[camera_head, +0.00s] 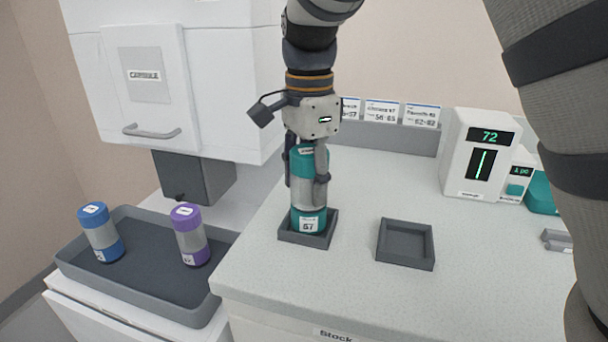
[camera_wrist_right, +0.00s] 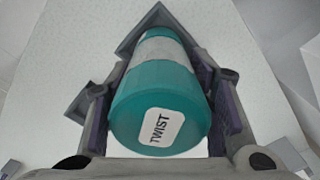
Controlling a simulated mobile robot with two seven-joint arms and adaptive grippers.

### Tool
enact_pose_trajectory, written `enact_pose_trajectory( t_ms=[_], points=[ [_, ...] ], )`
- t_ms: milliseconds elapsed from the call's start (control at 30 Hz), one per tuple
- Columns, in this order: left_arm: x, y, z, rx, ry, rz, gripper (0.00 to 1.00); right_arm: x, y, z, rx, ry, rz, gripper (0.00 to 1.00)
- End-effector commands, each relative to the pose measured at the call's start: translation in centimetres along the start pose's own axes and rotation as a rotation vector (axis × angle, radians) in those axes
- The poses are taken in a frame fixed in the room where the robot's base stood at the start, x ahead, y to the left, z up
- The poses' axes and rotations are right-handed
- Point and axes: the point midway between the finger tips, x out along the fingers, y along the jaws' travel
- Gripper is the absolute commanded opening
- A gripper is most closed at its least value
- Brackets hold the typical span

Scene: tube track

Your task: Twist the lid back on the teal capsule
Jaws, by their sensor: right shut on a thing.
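The teal capsule (camera_head: 308,222) stands upright in a square dark holder (camera_head: 327,238) on the counter, with a grey middle band and a label reading 57 or 67. Its teal lid (camera_wrist_right: 160,105), marked TWIST, is on top of the body, and I see no gap under it. My right gripper (camera_head: 306,180) points down over the capsule, shut on the lid with one finger on each side. Whether the lid is fully tightened does not show. My left gripper is not in view.
An empty square holder (camera_head: 405,243) sits to the right. A grey tray (camera_head: 130,285) at left holds a blue capsule (camera_head: 101,233) and a purple capsule (camera_head: 189,236). A white device (camera_head: 478,155) reading 72 stands at the back right. A white cabinet (camera_head: 190,75) stands back left.

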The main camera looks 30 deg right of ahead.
Motion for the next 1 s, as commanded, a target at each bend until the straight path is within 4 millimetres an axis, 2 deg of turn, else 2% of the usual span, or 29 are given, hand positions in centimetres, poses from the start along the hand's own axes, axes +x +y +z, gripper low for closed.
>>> enact_pose_trajectory(
  t_ms=[733, 867, 1000],
  points=[
    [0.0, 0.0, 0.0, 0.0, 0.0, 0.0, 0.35, 0.59, 0.0, -0.01, 0.031, 0.002, 0.0, 0.15],
    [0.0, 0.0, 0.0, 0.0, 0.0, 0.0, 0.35, 0.58, -0.05, -0.02, 0.254, 0.005, -0.001, 0.15],
    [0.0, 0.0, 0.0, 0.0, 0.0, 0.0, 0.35, 0.59, -0.08, -0.04, 0.654, 0.006, -0.002, 0.15]
  ],
)
